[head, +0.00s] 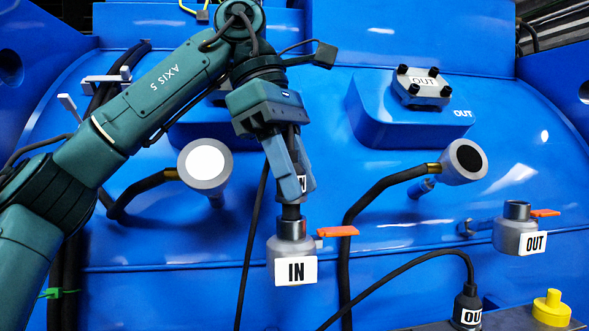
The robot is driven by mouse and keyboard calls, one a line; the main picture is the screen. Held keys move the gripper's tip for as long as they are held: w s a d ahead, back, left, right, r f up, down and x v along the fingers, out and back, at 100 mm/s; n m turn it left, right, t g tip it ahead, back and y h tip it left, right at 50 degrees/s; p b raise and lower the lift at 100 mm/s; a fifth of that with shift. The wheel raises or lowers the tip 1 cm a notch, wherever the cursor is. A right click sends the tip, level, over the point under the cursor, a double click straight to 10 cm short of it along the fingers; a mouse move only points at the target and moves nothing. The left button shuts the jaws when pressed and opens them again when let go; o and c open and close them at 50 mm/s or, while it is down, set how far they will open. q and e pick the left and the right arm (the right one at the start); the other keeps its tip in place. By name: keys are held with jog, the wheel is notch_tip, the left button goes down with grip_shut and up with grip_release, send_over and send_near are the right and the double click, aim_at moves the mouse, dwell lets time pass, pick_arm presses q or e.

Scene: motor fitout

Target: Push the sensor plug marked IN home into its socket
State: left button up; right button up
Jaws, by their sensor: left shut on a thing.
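My left gripper (292,178) reaches down from above and is shut on the sensor plug (291,212). The fingers hide most of the plug. The grey socket (290,255) with the white IN label is directly below. The plug stands about upright, its lower end at the socket's mouth. I cannot tell how deep it sits. An orange lever (337,232) sticks out to the right of this socket. My right gripper is not in view.
At the right is the grey OUT socket (508,236) with its own orange lever. A black OUT plug (467,306) on a cable and a yellow cap (551,307) are at the lower right. Two round lamp-like heads (205,165) (464,160) on black hoses stand nearby.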

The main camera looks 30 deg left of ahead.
pick_arm(q)
jog(key=shift+f, duration=0.5)
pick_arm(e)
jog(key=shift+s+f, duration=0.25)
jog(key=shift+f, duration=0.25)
pick_arm(q)
jog(key=shift+f+b, duration=0.55)
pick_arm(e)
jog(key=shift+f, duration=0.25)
pick_arm(q)
jog(key=o, duration=1.1)
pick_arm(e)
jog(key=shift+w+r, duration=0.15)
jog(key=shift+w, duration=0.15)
pick_arm(q)
jog(key=p+v, duration=0.2)
jog(key=v, duration=0.3)
jog(key=shift+d+r, duration=0.15)
jog(key=shift+d, duration=0.05)
jog(key=shift+p+v, duration=1.6)
jog(key=shift+v, duration=2.5)
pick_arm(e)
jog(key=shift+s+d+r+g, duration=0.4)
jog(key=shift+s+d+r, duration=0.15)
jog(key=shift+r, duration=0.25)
